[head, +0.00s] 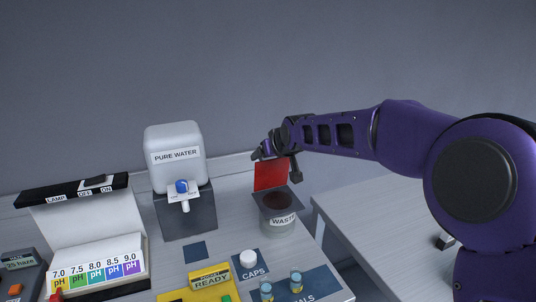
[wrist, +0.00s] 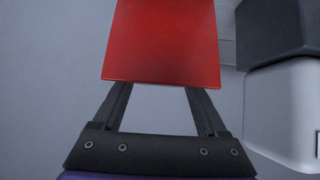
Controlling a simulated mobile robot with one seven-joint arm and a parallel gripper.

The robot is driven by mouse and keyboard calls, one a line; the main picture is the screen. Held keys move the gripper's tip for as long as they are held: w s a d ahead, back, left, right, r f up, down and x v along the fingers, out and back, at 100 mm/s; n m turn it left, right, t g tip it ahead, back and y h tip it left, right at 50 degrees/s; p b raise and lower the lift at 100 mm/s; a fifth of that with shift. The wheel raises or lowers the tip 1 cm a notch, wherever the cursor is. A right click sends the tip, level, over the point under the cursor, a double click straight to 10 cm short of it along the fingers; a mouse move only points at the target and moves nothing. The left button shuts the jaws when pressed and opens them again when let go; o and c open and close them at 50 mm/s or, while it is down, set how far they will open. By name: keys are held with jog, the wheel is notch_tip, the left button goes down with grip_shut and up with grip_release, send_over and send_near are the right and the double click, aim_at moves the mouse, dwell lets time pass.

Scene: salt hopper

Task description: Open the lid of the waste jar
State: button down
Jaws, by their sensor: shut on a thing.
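The waste jar (head: 279,222) is a grey cylinder labelled WASTE on the bench, right of the water dispenser. Its top is open and a dark brown inside shows. Its red lid (head: 270,176) stands raised, nearly upright, at the jar's back edge. My gripper (head: 276,160) is at the upper part of the lid, shut on it. In the wrist view the red lid (wrist: 160,42) fills the top middle, and its near edge lies across my two fingers. The fingertips are hidden behind the lid there.
The PURE WATER dispenser (head: 176,160) stands left of the jar; part of it shows at the wrist view's right (wrist: 285,85). A white cap (head: 248,258) on the CAPS mat and vials (head: 296,279) are in front. A pH chart stand (head: 95,262) is at left.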

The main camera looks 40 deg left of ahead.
jog(key=shift+c, duration=0.8)
grip_release()
jog(key=shift+f, duration=0.4)
jog(key=shift+r, duration=0.1)
jog(key=shift+r, duration=0.1)
jog(key=shift+d+r, duration=0.2)
jog(key=v, duration=1.6)
jog(key=shift+s+d+r, duration=0.2)
jog(key=shift+s+d, duration=0.05)
jog(key=shift+s, duration=0.05)
